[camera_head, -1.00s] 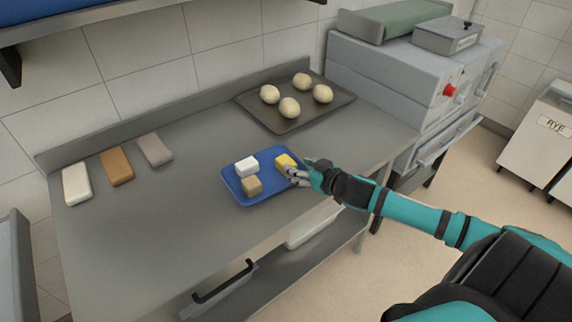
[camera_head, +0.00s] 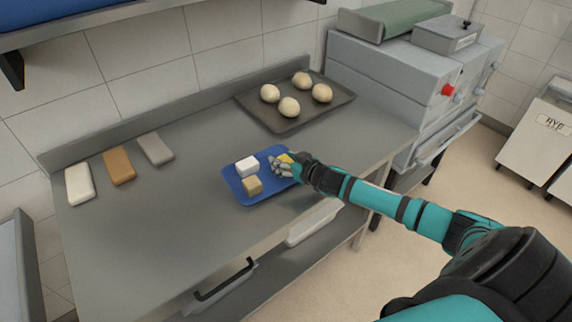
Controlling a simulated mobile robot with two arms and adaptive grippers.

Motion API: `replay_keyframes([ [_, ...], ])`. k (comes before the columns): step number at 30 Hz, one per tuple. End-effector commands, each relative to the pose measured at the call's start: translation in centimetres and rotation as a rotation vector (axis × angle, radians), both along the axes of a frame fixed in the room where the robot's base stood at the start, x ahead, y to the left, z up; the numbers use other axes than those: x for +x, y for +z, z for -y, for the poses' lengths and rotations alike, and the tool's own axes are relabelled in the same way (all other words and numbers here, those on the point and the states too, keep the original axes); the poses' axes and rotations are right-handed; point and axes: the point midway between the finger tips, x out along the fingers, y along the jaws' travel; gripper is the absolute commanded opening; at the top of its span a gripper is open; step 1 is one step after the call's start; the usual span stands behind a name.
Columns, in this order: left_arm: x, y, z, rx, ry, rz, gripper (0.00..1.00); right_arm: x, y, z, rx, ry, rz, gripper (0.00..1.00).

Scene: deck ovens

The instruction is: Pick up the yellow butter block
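The yellow butter block (camera_head: 285,158) is at the right side of a blue tray (camera_head: 262,198) on the steel worktop. It is partly hidden by my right gripper (camera_head: 278,168), which comes in from the right. The grey fingers are at the block and overlap it in the picture. I cannot tell whether they are closed on it or touch it. A white block (camera_head: 247,166) and a tan block (camera_head: 252,185) sit on the left part of the tray. My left gripper is not in view.
A dark baking tray (camera_head: 258,112) with several dough balls lies behind the blue tray. White, brown and grey blocks (camera_head: 119,166) lie at the left of the worktop (camera_head: 170,230). A grey machine (camera_head: 390,80) stands at the right. The worktop's front middle is clear.

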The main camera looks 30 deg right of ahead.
Motion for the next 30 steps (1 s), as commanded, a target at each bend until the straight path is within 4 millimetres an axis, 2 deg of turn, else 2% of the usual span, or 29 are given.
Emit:
replay_keyframes([
  [1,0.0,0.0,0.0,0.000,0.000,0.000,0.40,0.0,0.0,0.0,0.000,0.000,0.000,0.44],
  [10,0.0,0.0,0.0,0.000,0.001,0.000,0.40,0.0,0.0,0.0,0.000,0.000,0.001,0.06],
  [20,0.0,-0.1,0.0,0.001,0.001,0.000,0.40,0.0,0.4,0.1,-0.001,-0.001,0.002,0.06],
  [25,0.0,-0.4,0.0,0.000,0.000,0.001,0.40,0.0,1.9,0.0,-0.003,0.001,0.004,0.06],
  [29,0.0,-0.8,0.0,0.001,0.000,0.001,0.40,0.1,3.8,0.1,-0.002,0.001,0.006,0.06],
  [30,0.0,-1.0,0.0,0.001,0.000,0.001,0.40,-0.7,3.3,-0.7,0.002,0.003,-0.001,0.06],
])
